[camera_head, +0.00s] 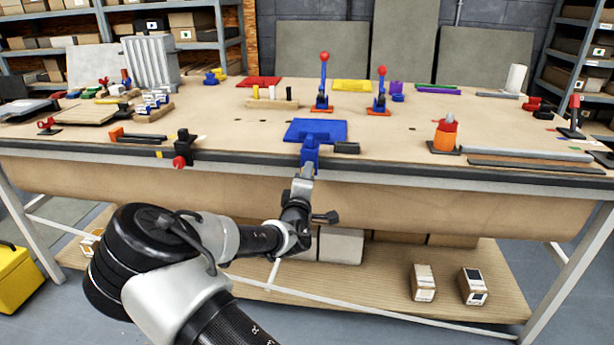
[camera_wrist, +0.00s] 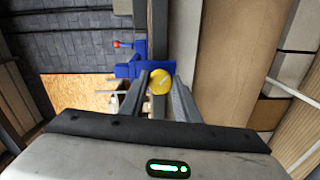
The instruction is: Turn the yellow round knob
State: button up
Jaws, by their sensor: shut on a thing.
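The yellow round knob (camera_wrist: 161,81) shows in the wrist view, with a line across its face. It sits on the blue fixture (camera_wrist: 133,70) at the bench's front edge. My gripper (camera_wrist: 160,92) has one finger on each side of the knob and is shut on it. In the head view the blue fixture (camera_head: 316,131) lies at the front middle of the bench, and my gripper (camera_head: 307,172) reaches its lower front part from below. The knob is hidden there behind the gripper.
The wooden bench (camera_head: 225,125) carries red-topped levers (camera_head: 323,75), an orange and red button (camera_head: 445,135) to the right, and a black clamp with a red knob (camera_head: 182,150) to the left. A small black block (camera_head: 346,147) lies close to the fixture's right.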

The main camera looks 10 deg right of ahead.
jog(key=shift+n+b, duration=0.35)
jog(key=shift+n, duration=3.35)
jog(key=o, duration=1)
jog(key=p+v, duration=0.1)
jog(key=v, duration=1.6)
jog(key=shift+s+r+p, duration=0.1)
jog(key=shift+s+p, duration=0.1)
jog(key=shift+p, duration=0.2)
